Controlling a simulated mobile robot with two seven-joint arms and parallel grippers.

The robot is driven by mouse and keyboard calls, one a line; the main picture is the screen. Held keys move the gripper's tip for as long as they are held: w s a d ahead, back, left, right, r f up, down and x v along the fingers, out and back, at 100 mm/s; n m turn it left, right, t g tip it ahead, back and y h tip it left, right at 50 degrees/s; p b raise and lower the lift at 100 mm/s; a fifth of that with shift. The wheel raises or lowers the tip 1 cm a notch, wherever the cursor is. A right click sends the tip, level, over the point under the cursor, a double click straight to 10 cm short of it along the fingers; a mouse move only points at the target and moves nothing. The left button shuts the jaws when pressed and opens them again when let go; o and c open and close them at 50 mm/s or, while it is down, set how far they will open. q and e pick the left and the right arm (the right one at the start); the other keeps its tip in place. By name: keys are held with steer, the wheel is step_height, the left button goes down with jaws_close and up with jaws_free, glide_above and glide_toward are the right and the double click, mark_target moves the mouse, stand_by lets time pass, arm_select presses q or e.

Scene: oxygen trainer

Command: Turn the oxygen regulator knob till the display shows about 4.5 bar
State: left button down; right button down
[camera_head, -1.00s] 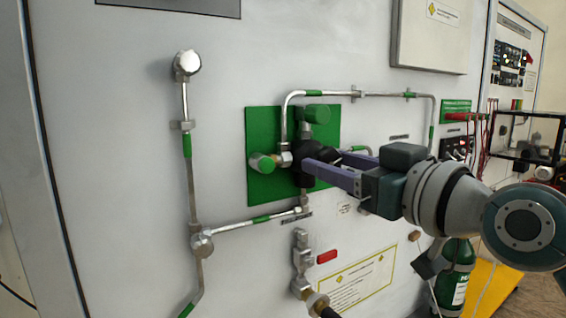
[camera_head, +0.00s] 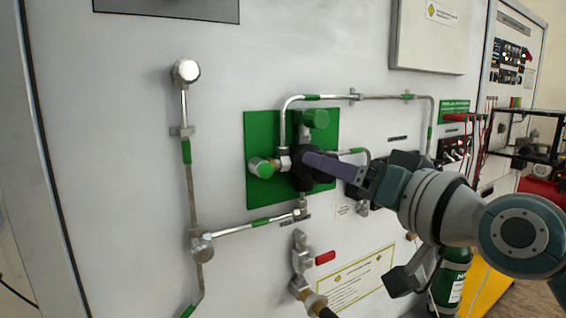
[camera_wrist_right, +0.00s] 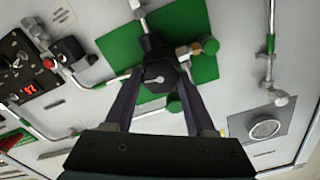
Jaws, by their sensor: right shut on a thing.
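The oxygen regulator knob (camera_wrist_right: 158,75) is round and black with a pale pointer mark, seen face-on between my fingers in the right wrist view. In the head view the black regulator (camera_head: 301,166) sits in front of a green plate (camera_head: 262,192), partly covered by my finger. My right gripper (camera_head: 312,164) is shut on the knob, with one purple finger on each side in the wrist view (camera_wrist_right: 160,82). My left gripper is not in view.
Metal pipes with green bands (camera_head: 188,150) run around the plate. A green cap (camera_head: 315,119) is just above the regulator and another (camera_head: 262,168) at its left. A valve with a hose (camera_head: 301,262) is below. A green cylinder (camera_head: 452,275) stands at lower right.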

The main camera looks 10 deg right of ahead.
steer(key=shift+m+p, duration=0.5)
steer(key=shift+m, duration=3.1)
steer(key=shift+c, duration=1.2)
jaws_free()
